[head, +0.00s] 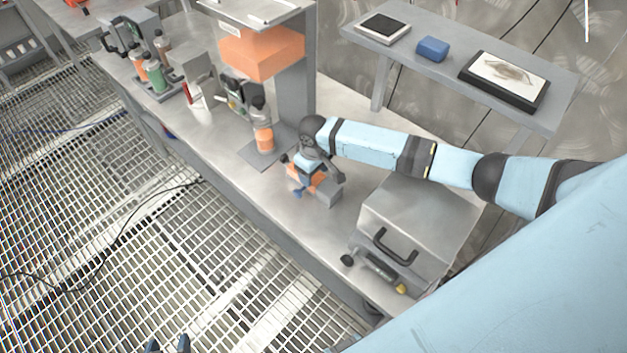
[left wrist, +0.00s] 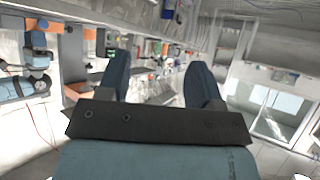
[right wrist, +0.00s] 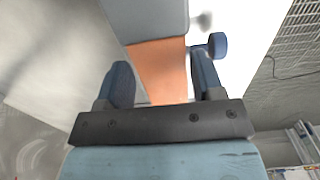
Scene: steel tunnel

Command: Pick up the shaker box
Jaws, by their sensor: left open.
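The shaker box (head: 325,197), grey and orange with a blue knob, stands on the long steel bench. My right gripper (head: 306,178) is over it and hides part of it. In the right wrist view the orange face (right wrist: 162,70) of the box lies between the two fingers of my right gripper (right wrist: 163,78). The fingers are close to its sides, but I cannot tell whether they press on it. My left gripper (head: 167,345) is open and empty at the bottom edge of the head view, over the floor grating. Its spread fingers (left wrist: 160,82) show in the left wrist view.
A grey case with a black handle (head: 420,228) stands right of the box on the bench. An orange-topped machine (head: 262,52) and bottles (head: 155,75) stand further left. A side table (head: 455,65) behind holds a blue block and flat devices. Bare bench lies before the box.

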